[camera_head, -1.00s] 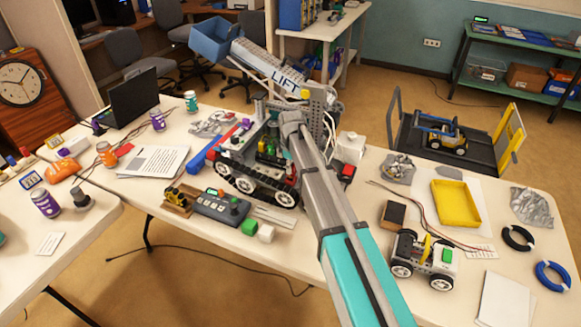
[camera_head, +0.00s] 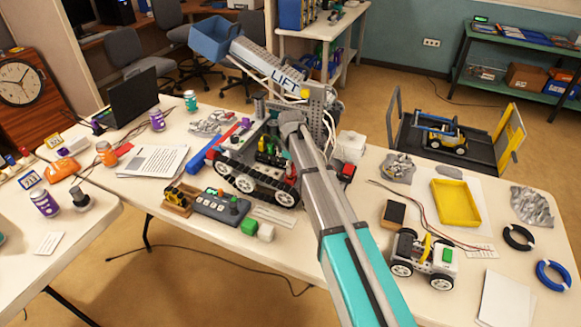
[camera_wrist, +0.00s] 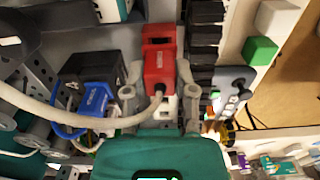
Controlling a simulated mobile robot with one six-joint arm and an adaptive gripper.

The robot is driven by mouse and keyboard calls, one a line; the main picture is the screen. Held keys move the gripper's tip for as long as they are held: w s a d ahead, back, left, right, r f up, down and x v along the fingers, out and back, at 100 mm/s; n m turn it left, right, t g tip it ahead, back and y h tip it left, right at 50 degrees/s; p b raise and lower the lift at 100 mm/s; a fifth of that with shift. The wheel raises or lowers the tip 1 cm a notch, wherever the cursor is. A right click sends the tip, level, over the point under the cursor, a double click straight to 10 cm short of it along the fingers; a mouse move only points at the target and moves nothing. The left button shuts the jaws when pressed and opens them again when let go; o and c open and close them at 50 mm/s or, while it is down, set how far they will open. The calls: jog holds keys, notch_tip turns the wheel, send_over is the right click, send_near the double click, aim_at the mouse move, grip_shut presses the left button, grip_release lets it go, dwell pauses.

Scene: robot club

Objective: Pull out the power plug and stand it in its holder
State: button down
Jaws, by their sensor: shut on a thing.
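A red plug (camera_wrist: 158,68) with a pale cable (camera_wrist: 108,121) is between the fingers of my gripper (camera_wrist: 158,80) in the wrist view. The fingers are shut on its two sides. Another red piece (camera_wrist: 158,34) is right at the plug's far end; I cannot tell whether they are still joined. In the head view my arm reaches over the tracked robot (camera_head: 231,171) with the LIFT boom (camera_head: 284,77). The gripper and plug are hard to make out there behind the arm. I cannot identify the plug's holder with certainty.
A control box (camera_head: 221,207) and a green block (camera_head: 249,227) are in front of the tracked robot. A white wheeled car (camera_head: 437,263) and a yellow tray (camera_head: 456,204) are on the right. Black tracks (camera_wrist: 203,45) run close beside the gripper.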

jog(key=shift+f+b, duration=0.75)
dwell(1.4)
jog(key=shift+c, duration=1.7)
grip_release()
jog(key=shift+r, duration=0.2)
jog(key=shift+r+p, duration=3.35)
jog(key=shift+p, duration=0.2)
jog(key=s+d+m, duration=1.4)
jog(key=s+d, duration=0.8)
jog(key=s, duration=0.4)
jog(key=shift+d, duration=0.35)
